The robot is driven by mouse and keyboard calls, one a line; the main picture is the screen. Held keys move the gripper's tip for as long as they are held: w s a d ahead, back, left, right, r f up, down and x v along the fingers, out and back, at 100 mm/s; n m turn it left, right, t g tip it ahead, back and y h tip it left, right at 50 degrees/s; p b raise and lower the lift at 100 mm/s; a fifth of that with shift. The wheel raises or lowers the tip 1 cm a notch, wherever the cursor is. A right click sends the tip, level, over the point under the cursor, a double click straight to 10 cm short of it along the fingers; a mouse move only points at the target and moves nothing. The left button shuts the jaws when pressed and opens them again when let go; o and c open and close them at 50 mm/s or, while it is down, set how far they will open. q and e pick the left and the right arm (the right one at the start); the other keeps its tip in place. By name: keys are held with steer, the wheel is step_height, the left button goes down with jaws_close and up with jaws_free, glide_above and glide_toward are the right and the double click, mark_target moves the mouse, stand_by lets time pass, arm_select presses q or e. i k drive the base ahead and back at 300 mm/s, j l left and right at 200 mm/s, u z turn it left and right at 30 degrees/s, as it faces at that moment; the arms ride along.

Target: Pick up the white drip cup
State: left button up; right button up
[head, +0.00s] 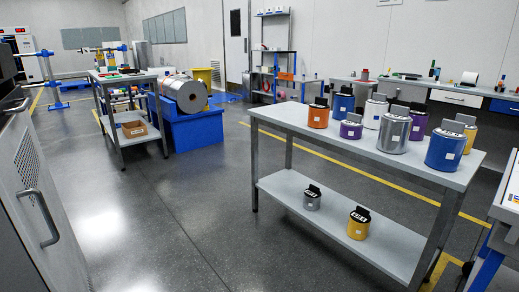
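A pale, whitish cup-like canister (375,114) with a grey tab on top stands upright at the back of the long grey table (300,119). It may be the white drip cup, but its colour is close to silver. A larger silver canister (394,134) stands in front of it to the right, and a purple one (351,131) to its front left. Neither of my grippers shows in the head view.
Orange (318,117), blue (343,104) and large blue (445,150) canisters share the tabletop. Silver (312,200) and yellow (358,226) ones stand on the lower shelf. Grey floor is clear left of the table. A cabinet (40,200) stands at the left.

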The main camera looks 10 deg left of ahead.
mark_target(104, 70)
steer(key=i+u, duration=0.15)
steer(key=i, duration=0.35)
steer(key=i+l+u, duration=0.2)
steer(key=i, duration=0.3)
steer(key=i+u, duration=0.15)
steer(key=i, duration=0.35)
steer(key=i+l+u, duration=0.2)
steer(key=i, duration=0.3)
steer(key=i+j+u, duration=0.25)
steer(key=i+u, duration=0.15)
steer(key=i, duration=0.7)
steer(key=i+l+u, duration=0.1)
steer(key=i+u, duration=0.3)
steer(key=i, duration=0.75)
steer(key=i+j+z, duration=0.3)
steer(key=i+j, duration=0.2)
steer(key=i, duration=0.3)
steer(key=i+j+z, duration=0.25)
steer(key=i+j, duration=0.55)
steer(key=j, duration=0.35)
steer(key=i+j, duration=0.15)
steer(key=j, duration=0.3)
steer(key=i+j+u, duration=0.1)
steer(key=j, duration=0.4)
steer(key=i+j+z, duration=0.1)
steer(key=i+j, duration=0.75)
steer(key=i, duration=0.1)
